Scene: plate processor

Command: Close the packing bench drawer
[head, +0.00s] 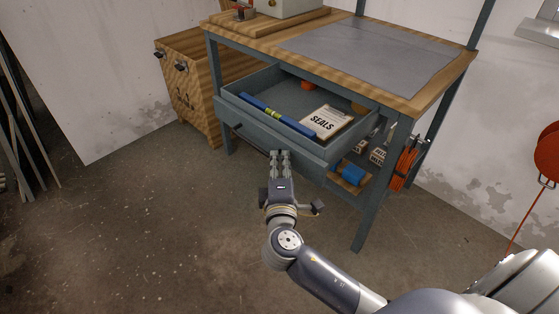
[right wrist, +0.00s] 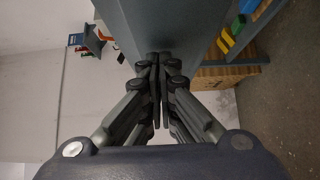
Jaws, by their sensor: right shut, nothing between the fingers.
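The packing bench (head: 440,88) has a wooden top and grey-blue metal legs. Its drawer (head: 305,146) is pulled out toward me below the top. In it lie a blue level (head: 274,115) and a white card marked SEALS (head: 325,122). My right gripper (head: 279,153) is shut and empty, with its fingertips at the lower part of the drawer front; I cannot tell whether they touch it. In the right wrist view the shut fingers (right wrist: 154,60) point at a grey-blue surface (right wrist: 150,25). My left gripper is not in view.
A lower shelf holds a blue roll (head: 353,173) and small boxes. A red reel (head: 547,152) is on the right. The concrete floor (head: 150,230) in front is clear.

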